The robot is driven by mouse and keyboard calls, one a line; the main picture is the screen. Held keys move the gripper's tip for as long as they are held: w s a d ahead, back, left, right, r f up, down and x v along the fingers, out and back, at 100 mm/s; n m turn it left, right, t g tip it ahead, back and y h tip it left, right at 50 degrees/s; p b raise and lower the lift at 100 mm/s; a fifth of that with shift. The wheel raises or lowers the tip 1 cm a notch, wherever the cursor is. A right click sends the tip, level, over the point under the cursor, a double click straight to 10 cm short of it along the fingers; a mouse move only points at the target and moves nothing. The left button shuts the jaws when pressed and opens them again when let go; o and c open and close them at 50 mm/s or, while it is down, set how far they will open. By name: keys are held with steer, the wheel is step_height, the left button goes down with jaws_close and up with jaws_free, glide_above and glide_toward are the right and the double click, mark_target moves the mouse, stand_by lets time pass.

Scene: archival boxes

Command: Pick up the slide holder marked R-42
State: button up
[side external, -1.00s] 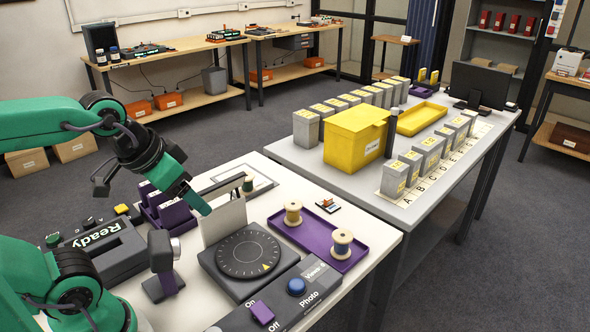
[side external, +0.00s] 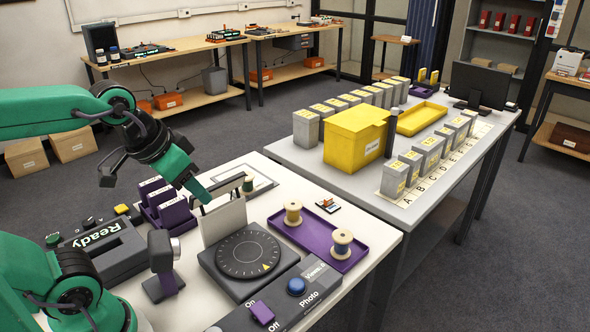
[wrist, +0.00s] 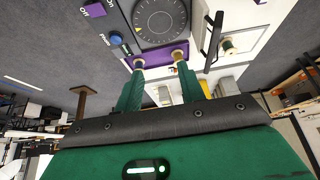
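I cannot read R-42 on anything in view. Grey upright holders with yellow labels stand in a row (side external: 340,104) at the back of the right table and in another row (side external: 429,150) along its front, on a lettered strip. Purple upright holders (side external: 174,212) stand in a purple rack on the left table; their marks are too small to read. My gripper (side external: 205,199) is above the left table, right of the purple holders and near a pale upright panel. In the wrist view my gripper (wrist: 158,76) has its two green fingers apart with nothing between them.
A round black dial (side external: 249,254), a purple tray (side external: 320,232) with two spools and a small camera-like post (side external: 161,262) crowd the left table. A yellow box (side external: 356,136) and a yellow tray (side external: 422,118) stand between the grey rows.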

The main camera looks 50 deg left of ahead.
steer(key=w+r+g, duration=0.1)
steer(key=w+r, duration=0.3)
steer(key=w, duration=0.7)
steer(key=g, duration=0.4)
glide_above(326, 200)
steer(key=shift+m, duration=0.4)
step_height(326, 200, down, 21)
steer(key=shift+a, duration=0.15)
steer(key=shift+f, duration=3.9)
jaws_close()
